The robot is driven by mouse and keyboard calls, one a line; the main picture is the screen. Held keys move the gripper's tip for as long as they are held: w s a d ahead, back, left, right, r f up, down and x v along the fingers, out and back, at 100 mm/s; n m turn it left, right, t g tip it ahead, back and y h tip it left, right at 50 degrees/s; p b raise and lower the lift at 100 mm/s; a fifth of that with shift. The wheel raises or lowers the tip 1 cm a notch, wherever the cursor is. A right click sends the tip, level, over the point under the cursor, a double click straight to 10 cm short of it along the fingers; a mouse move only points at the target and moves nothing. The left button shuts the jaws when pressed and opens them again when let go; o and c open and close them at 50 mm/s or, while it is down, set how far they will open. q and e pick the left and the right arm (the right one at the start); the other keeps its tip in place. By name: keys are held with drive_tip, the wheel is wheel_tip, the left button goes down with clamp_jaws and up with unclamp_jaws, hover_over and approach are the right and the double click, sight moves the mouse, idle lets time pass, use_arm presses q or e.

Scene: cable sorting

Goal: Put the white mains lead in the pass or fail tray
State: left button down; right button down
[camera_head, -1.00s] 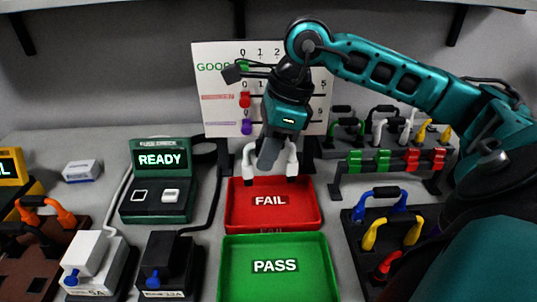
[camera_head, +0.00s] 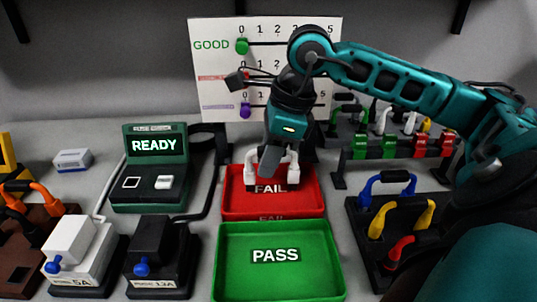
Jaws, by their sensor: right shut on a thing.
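The white mains lead (camera_head: 292,164) is bent like an arch, with its two ends hanging down. My right gripper (camera_head: 266,168) is shut on it and holds it over the back part of the red FAIL tray (camera_head: 315,203). The lead's ends overlap the tray's inside in this view; I cannot tell whether they touch the floor. The green PASS tray (camera_head: 324,270) lies empty in front of the FAIL tray. My left gripper is not in view.
A green checker (camera_head: 153,190) showing READY stands left of the trays. Two fuse boxes (camera_head: 78,242) (camera_head: 152,247) stand at front left. A dark board (camera_head: 362,232) with blue, yellow and red leads is at right. A rack (camera_head: 388,150) and a peg board (camera_head: 215,75) stand behind.

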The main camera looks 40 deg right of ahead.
idle(0.3)
idle(0.6)
drive_tip(key=shift+f+b, duration=0.35)
drive_tip(key=shift+b, duration=0.15)
idle(0.4)
drive_tip(key=shift+f, duration=0.1)
idle(0.4)
drive_tip(key=shift+f+b, duration=0.45)
drive_tip(key=shift+b, duration=0.2)
idle(0.5)
drive_tip(key=shift+c, duration=1.6)
unclamp_jaws()
